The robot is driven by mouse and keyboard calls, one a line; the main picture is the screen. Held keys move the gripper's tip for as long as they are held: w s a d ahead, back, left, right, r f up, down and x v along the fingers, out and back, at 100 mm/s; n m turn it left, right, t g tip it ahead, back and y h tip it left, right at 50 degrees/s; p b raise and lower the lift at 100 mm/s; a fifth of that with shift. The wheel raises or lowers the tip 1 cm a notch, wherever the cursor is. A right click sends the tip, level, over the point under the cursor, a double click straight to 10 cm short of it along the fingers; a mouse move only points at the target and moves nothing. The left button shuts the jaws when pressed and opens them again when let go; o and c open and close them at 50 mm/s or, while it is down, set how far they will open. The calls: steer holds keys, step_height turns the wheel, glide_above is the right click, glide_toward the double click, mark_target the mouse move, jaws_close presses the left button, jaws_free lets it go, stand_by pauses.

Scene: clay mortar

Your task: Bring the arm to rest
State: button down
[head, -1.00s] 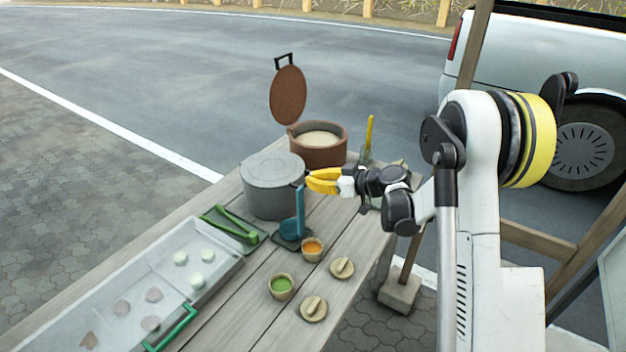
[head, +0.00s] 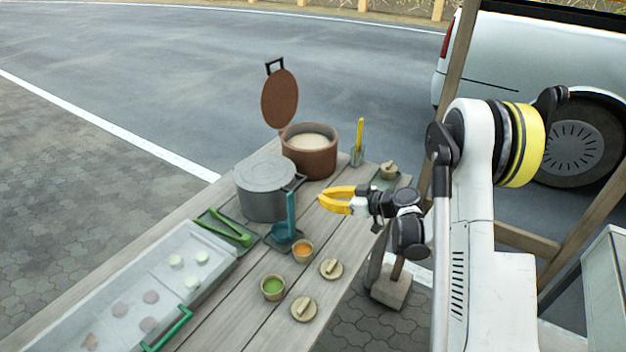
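My gripper (head: 324,198) has yellow fingers that point left in the head view. Its fingers look spread, with a gap between them, and nothing shows in them. It is above the right part of the wooden table (head: 236,325), apart from the things on it. My arm reaches in from the right, with its elbow bent.
A grey lidded pot (head: 265,190) and a brown pot (head: 310,160) with its lid raised stand left of and behind my gripper. A blue ladle (head: 290,215), an orange bowl (head: 302,251), a green bowl (head: 272,288), green tongs (head: 225,228) and a tray (head: 130,288) are on the table.

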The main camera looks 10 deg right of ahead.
steer(key=s+a+r+m+g+h, duration=0.2)
steer(key=s+a+r+m+h, duration=0.2)
steer(key=s+r, duration=0.85)
steer(key=s+d+r+m+h, duration=0.1)
steer(key=s+m+h, duration=0.1)
steer(key=s, duration=0.8)
steer(key=s+d+r+m+h, duration=0.2)
steer(key=s+m+h, duration=0.1)
steer(key=s, duration=0.7)
steer(key=shift+s+d+g+h, duration=0.2)
steer(key=shift+d+g+h, duration=0.1)
steer(key=shift+h, duration=0.1)
